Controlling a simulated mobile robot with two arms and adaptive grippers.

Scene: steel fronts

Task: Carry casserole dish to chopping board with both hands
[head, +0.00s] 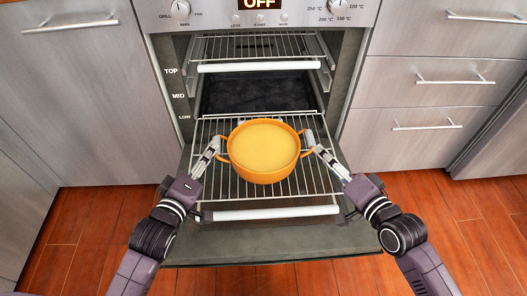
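An orange casserole dish (264,148) with a yellowish content or inside sits upright over the pulled-out oven rack (296,190). Whether it touches the rack or is just above it I cannot tell. My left gripper (214,146) is at the dish's left handle, and my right gripper (317,147) is at its right handle. Both grippers' fingers overlap the handles; they are small here, so how tightly they close is unclear. The chopping board is not in view.
The oven door (270,244) is folded down below the rack. An upper rack (262,48) sits inside the oven. Steel drawers (420,81) and cabinet fronts stand on both sides, shut. The reddish wooden floor (85,235) is clear around my arms.

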